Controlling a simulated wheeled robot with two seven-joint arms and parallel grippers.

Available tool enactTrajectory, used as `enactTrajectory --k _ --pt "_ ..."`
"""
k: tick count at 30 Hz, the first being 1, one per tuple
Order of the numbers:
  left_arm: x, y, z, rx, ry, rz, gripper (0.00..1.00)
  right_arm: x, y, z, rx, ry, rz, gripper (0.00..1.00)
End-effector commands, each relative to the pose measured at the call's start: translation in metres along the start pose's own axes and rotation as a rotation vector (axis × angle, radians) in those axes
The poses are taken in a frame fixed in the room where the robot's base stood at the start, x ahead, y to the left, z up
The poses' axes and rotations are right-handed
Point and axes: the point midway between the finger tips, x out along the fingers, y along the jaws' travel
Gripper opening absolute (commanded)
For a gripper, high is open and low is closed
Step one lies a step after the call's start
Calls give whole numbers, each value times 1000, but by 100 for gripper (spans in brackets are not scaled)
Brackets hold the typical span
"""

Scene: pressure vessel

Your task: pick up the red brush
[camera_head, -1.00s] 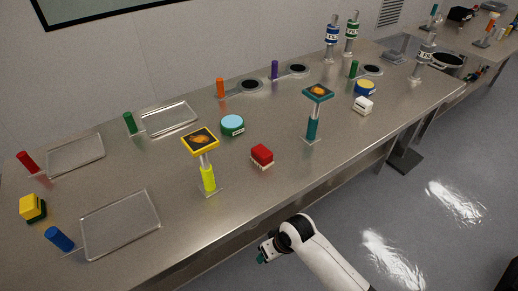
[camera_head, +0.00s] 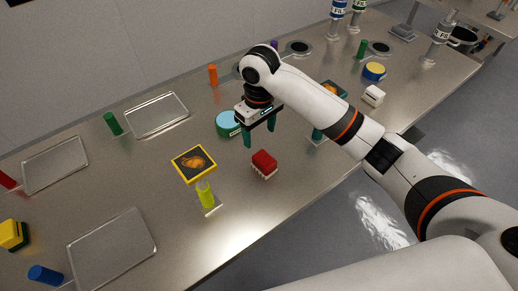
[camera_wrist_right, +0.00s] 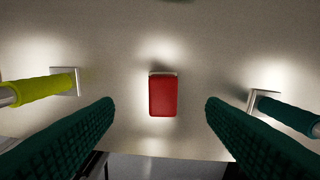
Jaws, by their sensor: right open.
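The red brush (camera_head: 263,164) is a small red block with pale bristles below it. It stands on the steel table near the front edge. In the right wrist view the red brush (camera_wrist_right: 163,95) lies between the two green fingers, a little apart from both. My right gripper (camera_head: 259,132) is open and empty, above the table and behind the brush in the head view. In the wrist view its fingers (camera_wrist_right: 160,115) are spread wide on either side of the brush. My left gripper is not in view.
A light blue round container (camera_head: 227,124) is behind. Empty trays (camera_head: 112,245) lie at left.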

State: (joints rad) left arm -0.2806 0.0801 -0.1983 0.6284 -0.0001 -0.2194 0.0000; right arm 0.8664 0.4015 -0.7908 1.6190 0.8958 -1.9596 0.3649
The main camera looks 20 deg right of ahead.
Motion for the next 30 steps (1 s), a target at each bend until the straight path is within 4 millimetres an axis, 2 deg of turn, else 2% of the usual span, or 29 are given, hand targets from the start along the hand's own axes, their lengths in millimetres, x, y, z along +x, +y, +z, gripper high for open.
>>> enactTrajectory --k 4,9,14,20,24,30 --pt "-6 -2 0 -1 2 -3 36 14 -3 -1 7 12 -4 65" --pt "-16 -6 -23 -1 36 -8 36 44 -3 -1 6 10 -4 65" --pt "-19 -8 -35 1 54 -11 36 61 -3 -1 6 7 -3 65" --pt "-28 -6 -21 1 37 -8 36 77 -6 -7 6 9 -4 65" --pt "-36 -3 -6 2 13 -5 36 99 -8 -13 6 9 -3 65" --pt "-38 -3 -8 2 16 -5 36 116 -8 -12 5 5 -4 65"
